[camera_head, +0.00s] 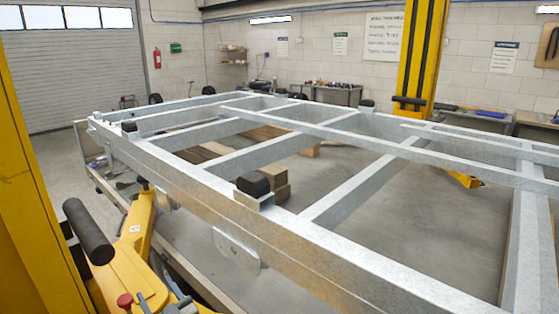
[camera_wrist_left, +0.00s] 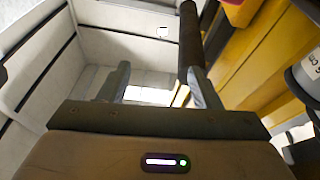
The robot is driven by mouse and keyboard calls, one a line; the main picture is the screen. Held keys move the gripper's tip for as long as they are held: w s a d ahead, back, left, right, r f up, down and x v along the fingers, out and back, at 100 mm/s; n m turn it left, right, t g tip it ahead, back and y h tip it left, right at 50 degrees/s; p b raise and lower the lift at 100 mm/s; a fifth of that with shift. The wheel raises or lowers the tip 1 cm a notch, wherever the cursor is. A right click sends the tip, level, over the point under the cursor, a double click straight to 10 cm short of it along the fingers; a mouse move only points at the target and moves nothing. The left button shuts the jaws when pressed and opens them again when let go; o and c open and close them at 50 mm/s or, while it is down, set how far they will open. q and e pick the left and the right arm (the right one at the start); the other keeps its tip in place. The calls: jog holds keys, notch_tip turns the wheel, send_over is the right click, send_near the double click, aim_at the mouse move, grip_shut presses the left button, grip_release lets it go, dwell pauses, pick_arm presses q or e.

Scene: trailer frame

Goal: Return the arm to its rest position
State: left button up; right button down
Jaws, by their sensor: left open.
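My left gripper (camera_wrist_left: 158,76) is open in the left wrist view, its two grey fingers apart with nothing held between them. A black cylinder (camera_wrist_left: 190,40) shows beyond the fingers, close to the right one; I cannot tell whether they touch. In the head view only grey tips of the left gripper (camera_head: 162,292) show at the bottom edge, beside a yellow lift arm (camera_head: 122,275) with a black roller (camera_head: 88,232). The rest of the left arm is out of sight. My right gripper is in neither view.
A galvanized trailer frame (camera_head: 285,225) with black pads (camera_head: 253,184) fills the head view's middle and right. Yellow posts stand at left (camera_head: 32,190) and back (camera_head: 421,55). A red knob (camera_head: 124,300) is at bottom left. Open floor (camera_head: 60,160) lies toward the shutter door.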

pick_arm(q)
jog(key=s+d+m+t+h, duration=0.3)
jog(key=d+m+t+h, duration=0.4)
jog(key=m+h, duration=0.6)
jog(key=s+d+f+m+g+h, duration=0.2)
jog(key=s+d+f+g+h, duration=0.3)
jog(key=s+f+g+h, duration=0.15)
jog(key=s+a+f+n+g+y, duration=0.1)
jog(key=s+a+f+g+y, duration=0.2)
jog(key=s, duration=0.5)
jog(key=s+a+f+n+g, duration=0.25)
jog(key=s+g, duration=0.25)
jog(key=s, duration=0.3)
jog(key=s+a+f+g+y, duration=0.2)
jog(key=s+a+f+g, duration=0.15)
jog(key=s, duration=0.45)
notch_tip(320, 180, down, 34)
jog(key=a+g+b, duration=0.2)
jog(key=b, duration=0.1)
jog(key=s+a+f+b, duration=0.1)
jog(key=s+f+b, duration=0.1)
jog(key=s+f, duration=1.6)
jog(key=shift+s+a+f+n+g, duration=0.15)
jog(key=shift+s+f+n+g, duration=0.2)
jog(key=shift+f+g, duration=0.1)
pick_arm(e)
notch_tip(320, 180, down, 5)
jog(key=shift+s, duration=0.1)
